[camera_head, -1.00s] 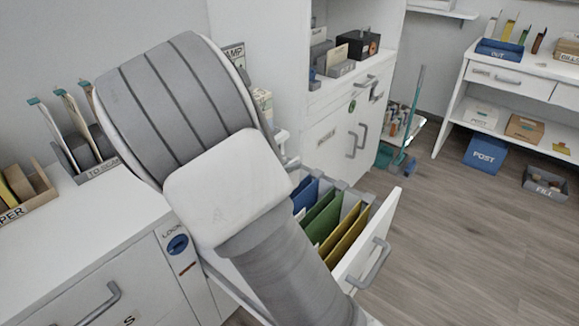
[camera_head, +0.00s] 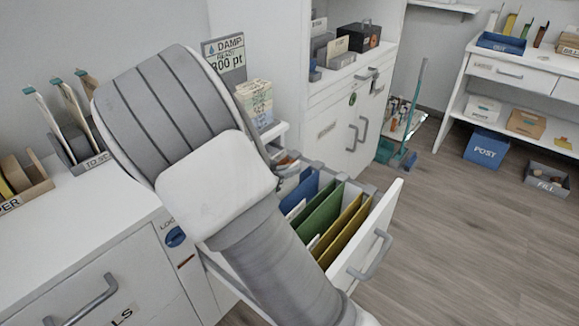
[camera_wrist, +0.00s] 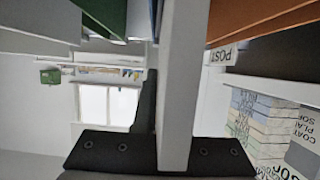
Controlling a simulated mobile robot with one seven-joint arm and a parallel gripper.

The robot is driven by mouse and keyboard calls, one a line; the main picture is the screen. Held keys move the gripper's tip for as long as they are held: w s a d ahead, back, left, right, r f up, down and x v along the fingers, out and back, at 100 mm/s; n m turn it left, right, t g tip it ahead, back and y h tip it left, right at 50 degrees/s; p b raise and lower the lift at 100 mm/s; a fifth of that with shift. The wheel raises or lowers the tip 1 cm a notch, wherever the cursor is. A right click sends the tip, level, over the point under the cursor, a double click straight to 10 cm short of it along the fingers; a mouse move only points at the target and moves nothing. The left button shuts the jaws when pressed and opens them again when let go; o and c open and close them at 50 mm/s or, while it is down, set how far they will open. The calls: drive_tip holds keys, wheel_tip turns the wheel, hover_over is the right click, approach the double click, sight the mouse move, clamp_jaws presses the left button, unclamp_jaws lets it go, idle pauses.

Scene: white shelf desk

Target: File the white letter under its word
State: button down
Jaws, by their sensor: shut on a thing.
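The white letter (camera_wrist: 181,85) stands nearly edge-on as a pale upright strip through the middle of the wrist view. My gripper (camera_wrist: 165,150), with dark jaws at the bottom of that view, is shut on it. In the head view my own arm hides the gripper and letter. The open drawer (camera_head: 385,222) holds hanging folders: blue (camera_head: 301,190), green (camera_head: 319,216) and yellow (camera_head: 343,232). In the wrist view a green folder (camera_wrist: 104,16) is at upper left, and an orange surface (camera_wrist: 262,20) at upper right. An upside-down POST label (camera_wrist: 219,55) lies right of the letter.
A stack of printed blocks (camera_head: 256,103) and a DAMP sign (camera_head: 225,58) stand behind my arm. A grey holder (camera_head: 78,150) with upright papers is on the left counter. A blue POST box (camera_head: 485,150) sits by the right desk. The floor right of the drawer is clear.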

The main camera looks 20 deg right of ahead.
drive_tip(key=shift+f, duration=0.1)
drive_tip(key=c, duration=0.9)
unclamp_jaws()
drive_tip(key=p+v, duration=0.4)
drive_tip(key=v, duration=1.3)
drive_tip(key=shift+a, duration=0.2)
drive_tip(key=shift+s+d, duration=0.1)
